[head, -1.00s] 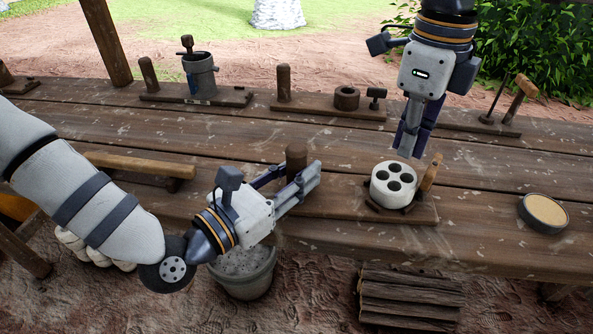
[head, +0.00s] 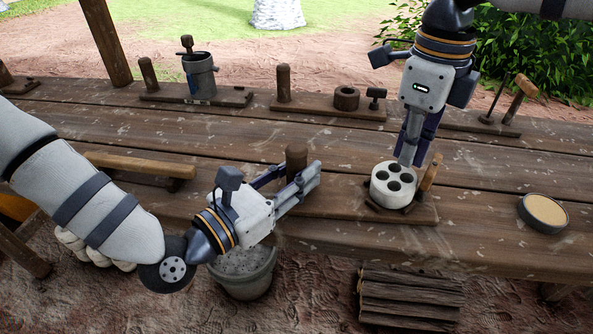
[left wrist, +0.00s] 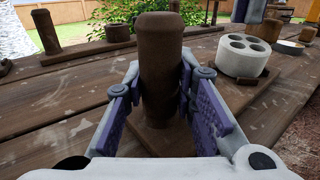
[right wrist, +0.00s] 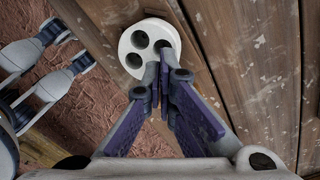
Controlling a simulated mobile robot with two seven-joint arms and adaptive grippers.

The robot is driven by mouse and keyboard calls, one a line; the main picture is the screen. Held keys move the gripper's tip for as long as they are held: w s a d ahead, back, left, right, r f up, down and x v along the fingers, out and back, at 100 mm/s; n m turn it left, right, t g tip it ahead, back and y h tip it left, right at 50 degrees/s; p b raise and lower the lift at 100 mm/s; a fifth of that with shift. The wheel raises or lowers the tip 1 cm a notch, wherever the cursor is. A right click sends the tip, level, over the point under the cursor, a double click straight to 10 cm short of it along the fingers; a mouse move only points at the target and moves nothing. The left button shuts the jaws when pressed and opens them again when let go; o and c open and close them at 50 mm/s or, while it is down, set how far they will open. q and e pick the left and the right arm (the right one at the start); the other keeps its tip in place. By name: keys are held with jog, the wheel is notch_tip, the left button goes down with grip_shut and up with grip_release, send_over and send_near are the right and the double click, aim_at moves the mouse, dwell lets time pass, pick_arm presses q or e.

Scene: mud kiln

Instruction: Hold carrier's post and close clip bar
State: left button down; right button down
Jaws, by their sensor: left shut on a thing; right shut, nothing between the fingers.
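The carrier is a wooden board (head: 335,203) on the bench. Its round brown post (head: 297,160) stands upright at the board's left end. My left gripper (head: 297,177) is shut on the post, with a finger on each side; the left wrist view shows the post (left wrist: 160,70) between the purple pads. A white cylinder with several holes (head: 392,187) sits on the board's right part. A light wooden bar (head: 430,172), apparently the clip bar, stands tilted upright behind it to the right. My right gripper (head: 410,160) is shut and empty, pointing down at the cylinder's back rim; contact is unclear.
A round tan-topped dish (head: 543,212) lies to the right. More boards with posts and tools, such as the grey canister (head: 200,76), line the bench's back. A bucket (head: 245,272) and stacked logs (head: 410,297) are below the front edge. Bench planks between the rows are clear.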

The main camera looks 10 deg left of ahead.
jog(key=shift+d, duration=0.35)
dwell(0.3)
jog(key=shift+w, duration=0.2)
dwell(0.3)
jog(key=shift+w+d, duration=0.3)
jog(key=shift+w, duration=0.15)
jog(key=shift+w+d, duration=0.4)
jog(key=shift+d, duration=0.1)
jog(key=shift+w, duration=0.15)
